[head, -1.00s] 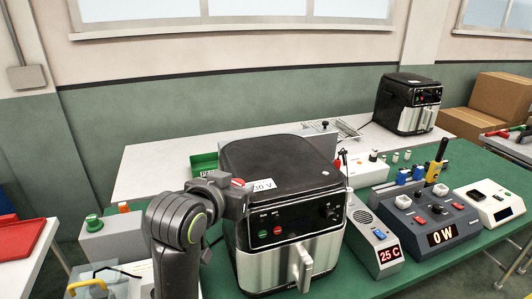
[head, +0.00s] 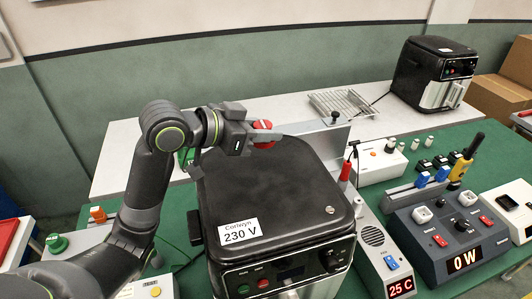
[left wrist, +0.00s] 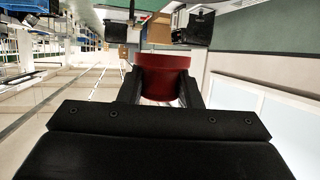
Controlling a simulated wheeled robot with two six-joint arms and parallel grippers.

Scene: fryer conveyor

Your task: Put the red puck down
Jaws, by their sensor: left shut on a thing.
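The red puck (head: 265,134) is held between the fingers of my left gripper (head: 268,136), above the back part of the black fryer's top. In the left wrist view the red puck (left wrist: 163,76) fills the gap between the two dark fingers (left wrist: 163,92). The gripper is shut on it. The near fryer (head: 275,190) has a black top with a 230 V label and a front panel with a red and a green button. My right gripper is in no view.
A white conveyor table (head: 120,150) runs behind the fryer, with a wire rack (head: 345,102) and an upright grey plate (head: 310,143). A second fryer (head: 435,75) stands at back right. Meters (head: 450,225) and a red probe (head: 345,172) stand right of the fryer.

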